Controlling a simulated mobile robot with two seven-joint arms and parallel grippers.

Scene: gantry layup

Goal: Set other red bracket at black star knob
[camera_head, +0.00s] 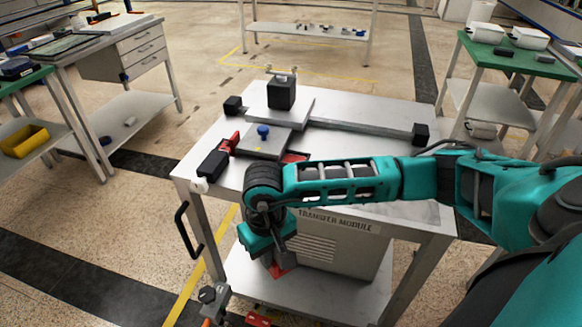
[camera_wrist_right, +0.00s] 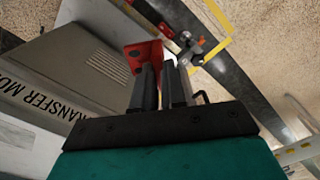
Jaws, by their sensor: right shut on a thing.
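My right gripper (camera_head: 276,258) is shut on a red bracket (camera_head: 283,268), low at the front of the table, beside the grey transfer module. In the right wrist view the red bracket (camera_wrist_right: 143,54) shows as a red plate with a hole at the fingertips (camera_wrist_right: 160,85); its lower part is hidden by the fingers. A black star knob (camera_head: 208,294) on a grey fitting is at the bottom left, apart from the bracket. It seems to show in the wrist view (camera_wrist_right: 186,40). Another red part (camera_head: 258,319) is at the bottom edge, partly cut off. My left gripper is out of view.
The table top (camera_head: 365,146) carries a grey plate with a blue knob (camera_head: 263,131), black blocks and red parts. A black handle (camera_head: 187,230) sticks out at the table's left side. The transfer module (camera_head: 335,250) stands on the lower shelf. Open floor lies to the left.

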